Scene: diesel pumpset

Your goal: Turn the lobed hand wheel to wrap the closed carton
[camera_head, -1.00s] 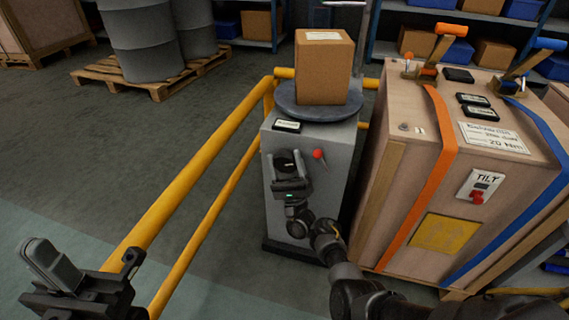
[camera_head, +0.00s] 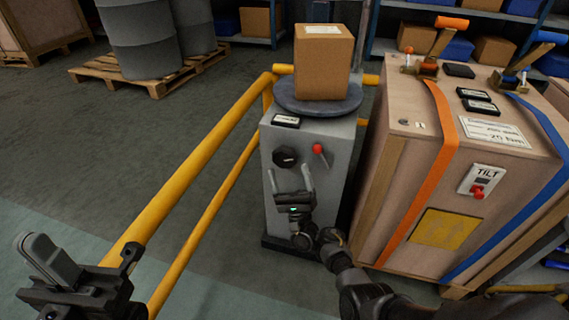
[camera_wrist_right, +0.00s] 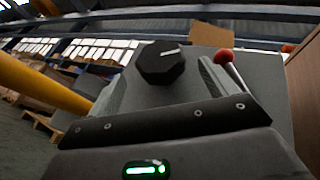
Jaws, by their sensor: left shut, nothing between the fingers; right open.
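The lobed hand wheel (camera_head: 285,157) is a black knob on the front of a grey cabinet (camera_head: 330,185). It also shows in the right wrist view (camera_wrist_right: 162,62), with a pale line on its face. The closed carton (camera_head: 323,64) stands upright on a round grey turntable (camera_head: 318,105) on top of the cabinet; no wrap is visible on it. My right gripper (camera_head: 289,174) is open and empty, just below and in front of the wheel, its two fingers spread and pointing towards it. My left gripper (camera_head: 33,243) is shut and empty at the lower left, far from the cabinet.
A red-ball lever (camera_head: 318,149) sits close right of the wheel. A yellow rail (camera_head: 190,174) runs along the cabinet's left side. A large strapped wooden crate (camera_head: 400,180) stands close on the right.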

